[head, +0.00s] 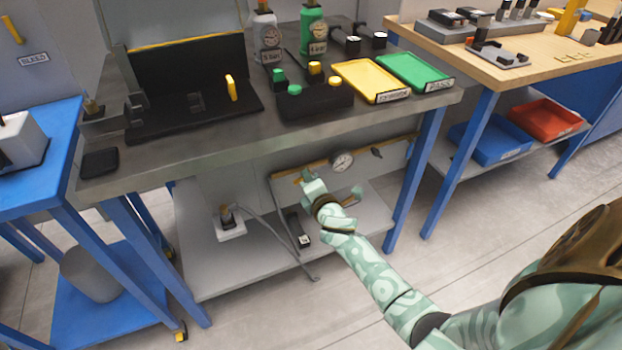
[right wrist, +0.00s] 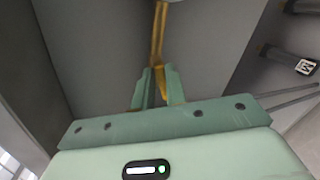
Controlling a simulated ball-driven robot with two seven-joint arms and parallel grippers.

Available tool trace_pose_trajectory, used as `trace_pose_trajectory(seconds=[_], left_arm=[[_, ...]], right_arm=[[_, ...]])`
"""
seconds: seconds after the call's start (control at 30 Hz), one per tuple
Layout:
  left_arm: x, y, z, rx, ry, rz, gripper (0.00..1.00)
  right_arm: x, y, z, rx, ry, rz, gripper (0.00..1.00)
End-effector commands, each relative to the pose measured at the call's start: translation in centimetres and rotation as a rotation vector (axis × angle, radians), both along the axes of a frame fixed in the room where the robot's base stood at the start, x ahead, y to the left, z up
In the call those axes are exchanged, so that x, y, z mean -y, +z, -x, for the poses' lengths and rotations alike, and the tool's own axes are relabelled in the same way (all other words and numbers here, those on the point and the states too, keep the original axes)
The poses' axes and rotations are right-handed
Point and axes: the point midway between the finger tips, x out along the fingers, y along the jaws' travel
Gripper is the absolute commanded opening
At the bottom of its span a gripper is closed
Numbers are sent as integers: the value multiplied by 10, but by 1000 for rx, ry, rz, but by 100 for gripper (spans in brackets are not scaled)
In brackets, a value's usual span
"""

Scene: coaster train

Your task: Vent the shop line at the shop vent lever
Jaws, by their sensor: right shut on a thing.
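A yellow pipe (head: 318,164) with a round white gauge (head: 342,161) runs below the steel bench top, above the lower shelf. My right gripper (head: 304,180) reaches in under the bench to the left part of this pipe. In the right wrist view, its fingers (right wrist: 158,88) are closed around a narrow yellow piece that looks like a lever (right wrist: 160,77). The fingers hide much of it, and I cannot tell its exact angle. A small dark handle (head: 377,152) sits at the pipe's right part. My left gripper is not in view.
The steel bench top (head: 210,137) is close above my right arm. The lower shelf (head: 262,262) holds a white block (head: 228,228), a black labelled item (head: 299,230) and a grey hose. Blue legs (head: 410,185) stand right of the arm. The floor in front is clear.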

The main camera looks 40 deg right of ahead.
Motion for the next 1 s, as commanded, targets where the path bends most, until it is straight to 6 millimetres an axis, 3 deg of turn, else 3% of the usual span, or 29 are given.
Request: trace_pose_trajectory(seconds=[0.5,1.0], left_arm=[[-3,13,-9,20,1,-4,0],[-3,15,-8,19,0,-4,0]], right_arm=[[2,2,2,72,-4,-319,0],[2,0,2,84,-3,-376,0]])
